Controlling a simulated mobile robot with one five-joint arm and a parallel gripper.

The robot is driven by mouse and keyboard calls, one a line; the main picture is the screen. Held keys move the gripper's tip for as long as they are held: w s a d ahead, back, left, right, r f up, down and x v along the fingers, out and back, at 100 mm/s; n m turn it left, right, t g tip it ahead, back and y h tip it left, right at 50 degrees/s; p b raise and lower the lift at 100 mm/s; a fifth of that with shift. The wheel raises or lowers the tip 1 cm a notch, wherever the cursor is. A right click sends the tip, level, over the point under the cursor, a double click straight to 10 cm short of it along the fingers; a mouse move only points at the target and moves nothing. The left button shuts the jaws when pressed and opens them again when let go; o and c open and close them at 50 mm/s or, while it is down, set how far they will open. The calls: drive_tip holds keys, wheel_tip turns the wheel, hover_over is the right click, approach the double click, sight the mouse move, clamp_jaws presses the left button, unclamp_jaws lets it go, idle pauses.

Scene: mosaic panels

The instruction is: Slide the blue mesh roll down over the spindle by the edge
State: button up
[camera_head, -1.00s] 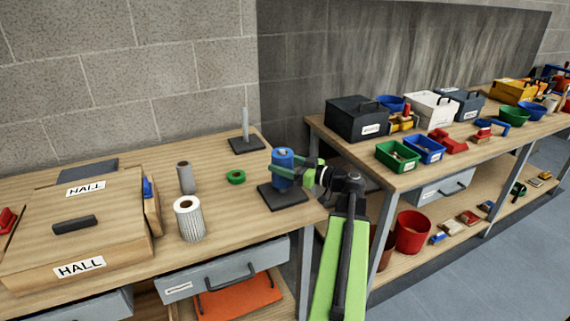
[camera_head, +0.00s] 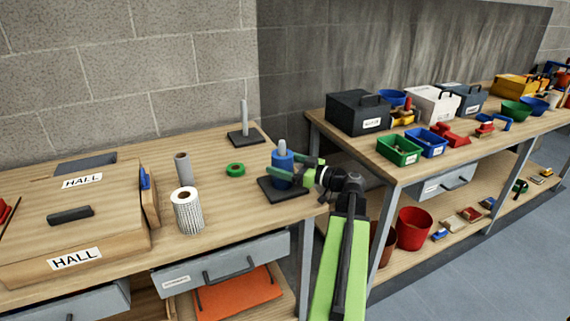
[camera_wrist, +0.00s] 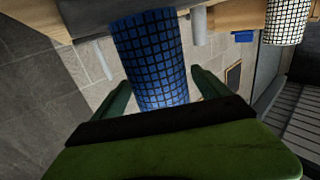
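The blue mesh roll (camera_head: 283,171) stands upright around the near spindle (camera_head: 282,147), whose pale top sticks out above it. The spindle's dark square base (camera_head: 284,194) lies near the table's right edge, and the roll reaches down to it or close to it. My gripper (camera_head: 283,165) has its green fingers on either side of the roll. In the wrist view the roll (camera_wrist: 153,60) lies between the two fingers (camera_wrist: 165,92), with gaps showing beside it, so the gripper looks open.
A second, bare spindle (camera_head: 244,115) stands further back. A green tape ring (camera_head: 235,169), a grey roll (camera_head: 183,167) and a white mesh roll (camera_head: 188,210) stand to the left. A wooden HALL box (camera_head: 75,225) fills the left side. Another bench (camera_head: 400,177) with bins is at right.

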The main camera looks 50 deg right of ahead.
drive_tip(key=shift+s, duration=0.2)
drive_tip(key=v, duration=1.7)
drive_tip(key=shift+s+f, duration=0.1)
